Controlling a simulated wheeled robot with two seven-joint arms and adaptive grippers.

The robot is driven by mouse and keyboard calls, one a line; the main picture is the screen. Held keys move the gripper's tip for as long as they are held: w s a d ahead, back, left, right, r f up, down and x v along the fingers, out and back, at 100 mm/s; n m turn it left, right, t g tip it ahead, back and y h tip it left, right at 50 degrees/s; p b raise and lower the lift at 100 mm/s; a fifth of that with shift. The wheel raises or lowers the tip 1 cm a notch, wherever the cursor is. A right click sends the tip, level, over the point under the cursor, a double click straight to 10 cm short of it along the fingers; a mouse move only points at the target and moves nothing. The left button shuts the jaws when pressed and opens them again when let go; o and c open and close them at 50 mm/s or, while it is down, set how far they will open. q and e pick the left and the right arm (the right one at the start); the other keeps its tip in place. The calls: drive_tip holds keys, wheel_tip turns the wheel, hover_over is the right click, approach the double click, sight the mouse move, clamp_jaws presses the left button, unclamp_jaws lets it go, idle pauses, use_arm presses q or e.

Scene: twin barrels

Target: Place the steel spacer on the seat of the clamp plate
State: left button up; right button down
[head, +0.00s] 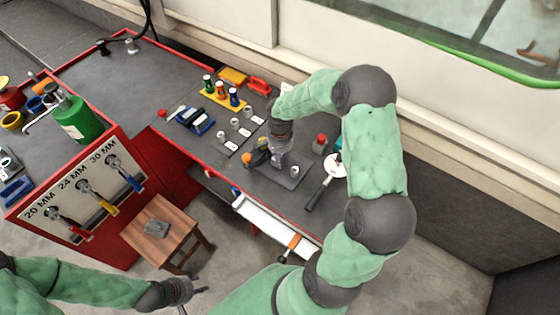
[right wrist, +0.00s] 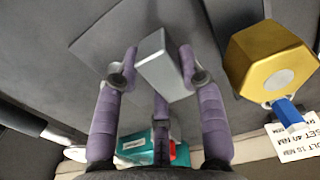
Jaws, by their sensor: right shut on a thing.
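My right gripper (right wrist: 157,62) is shut on a grey steel block, the steel spacer (right wrist: 163,66), with a finger on each side. In the head view my right gripper (head: 277,160) is over the bench, at the dark grey clamp plate (head: 291,181); its arm and fingers hide part of the plate. Part of a flat grey plate also shows behind the spacer in the right wrist view. I cannot tell whether the spacer touches it, and the seat is not clear. My left gripper (head: 193,298) is empty, its fingers apart, low at the bottom left beyond the stool.
A gold hexagonal piece with a blue stub (right wrist: 270,62) is close to the right fingers. A red-capped item (head: 320,144) and a black-handled tool (head: 324,183) lie right of the plate. A wooden stool (head: 181,218) stands before the red-edged bench. Small parts with white labels are left.

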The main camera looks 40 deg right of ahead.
drive_tip(key=shift+f, duration=0.95)
drive_tip(key=shift+f+b, duration=0.2)
drive_tip(key=shift+b, duration=0.15)
drive_tip(key=c, duration=1)
unclamp_jaws()
drive_tip(key=shift+r, duration=0.15)
wheel_tip(320, 180, up, 12)
drive_tip(key=p, duration=0.4)
